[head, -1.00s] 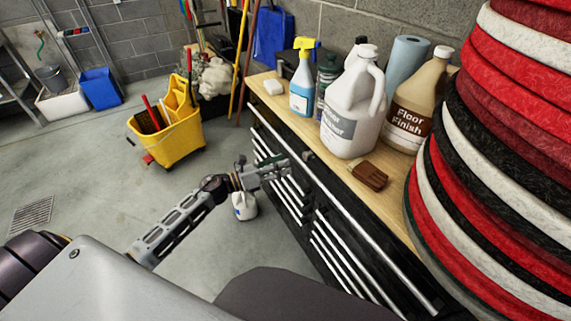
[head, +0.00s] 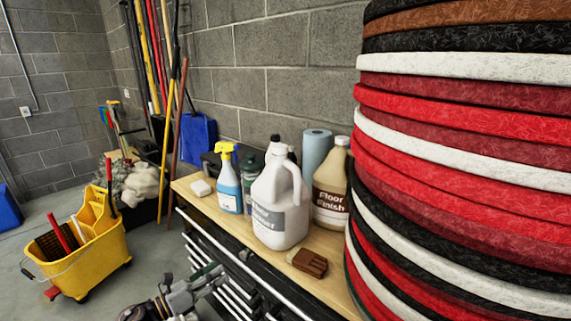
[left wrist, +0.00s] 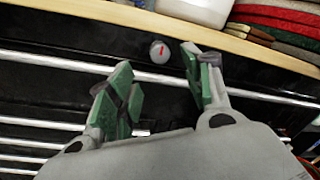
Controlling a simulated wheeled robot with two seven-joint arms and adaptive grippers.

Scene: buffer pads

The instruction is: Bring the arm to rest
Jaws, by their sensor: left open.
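My left gripper (head: 205,282) shows low in the head view, in front of the drawer cabinet's face and below the level of its wooden top. In the left wrist view its two green-padded fingers (left wrist: 160,78) stand apart with nothing between them. Behind them are the dark drawer fronts (left wrist: 60,100) with long chrome handles and a small round lock (left wrist: 160,51) with a red mark. Most of my left arm is cut off by the lower edge of the head view. My right gripper is not in view.
The wooden top (head: 190,195) carries a spray bottle (head: 228,180), a white jug (head: 279,208), a floor finish jug (head: 331,185) and a brown brush (head: 308,263). Stacked round pads (head: 460,170) fill the right. A yellow mop bucket (head: 90,250) stands on the floor at left.

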